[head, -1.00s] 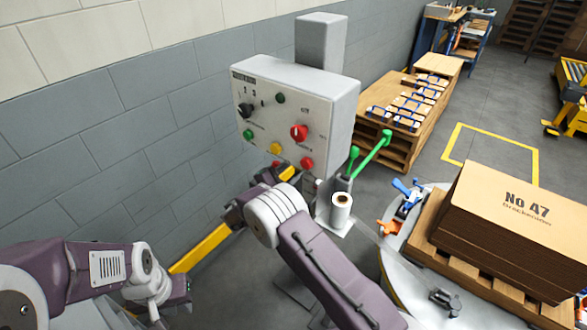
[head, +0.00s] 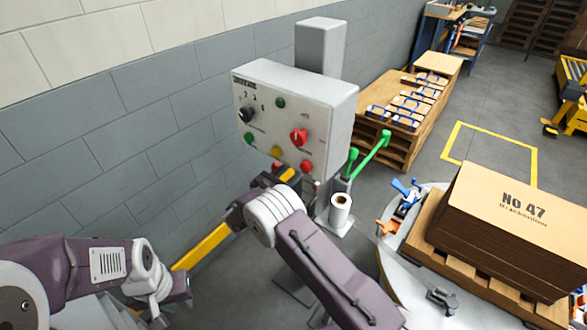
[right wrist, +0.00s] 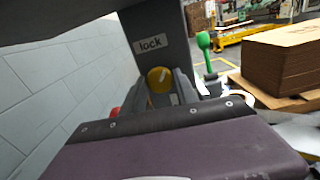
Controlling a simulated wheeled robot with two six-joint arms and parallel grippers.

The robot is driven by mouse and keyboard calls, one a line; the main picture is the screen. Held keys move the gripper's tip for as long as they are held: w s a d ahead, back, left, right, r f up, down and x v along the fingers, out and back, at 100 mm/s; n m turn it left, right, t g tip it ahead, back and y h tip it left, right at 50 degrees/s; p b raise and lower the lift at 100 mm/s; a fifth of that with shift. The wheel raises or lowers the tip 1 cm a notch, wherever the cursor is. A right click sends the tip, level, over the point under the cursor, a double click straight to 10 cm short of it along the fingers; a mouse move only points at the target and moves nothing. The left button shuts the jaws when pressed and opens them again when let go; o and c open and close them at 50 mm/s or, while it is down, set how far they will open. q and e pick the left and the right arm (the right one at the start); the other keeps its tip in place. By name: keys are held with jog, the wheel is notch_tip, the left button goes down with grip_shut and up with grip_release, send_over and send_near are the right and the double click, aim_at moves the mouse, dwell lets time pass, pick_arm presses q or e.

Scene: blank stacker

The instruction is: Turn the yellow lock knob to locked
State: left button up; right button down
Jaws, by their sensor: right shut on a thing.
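The yellow lock knob (right wrist: 158,80) shows in the right wrist view, below a small "lock" label (right wrist: 151,43) on a dark grey face. A pale mark on the knob looks slanted. My right gripper (right wrist: 161,92) has its grey fingers on either side of the knob and is shut on it. In the head view the right wrist hides the knob, below the control panel (head: 342,106). My left gripper (head: 182,289) hangs low at the left, away from the panel; its jaws are too unclear to read.
The panel carries a black selector (head: 246,114), a red knob (head: 298,137) and several coloured buttons. Green-handled levers (head: 372,154) stand right of it. A stack of cardboard (head: 510,220) lies on a pallet at the right. A grey block wall (head: 130,150) runs along the left.

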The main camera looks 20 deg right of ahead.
jog(key=shift+n+p, duration=0.8)
jog(key=shift+n, duration=2.8)
jog(key=c, duration=0.9)
grip_release()
jog(key=shift+c, duration=0.2)
jog(key=shift+s+a, duration=0.1)
jog(key=v, duration=0.9)
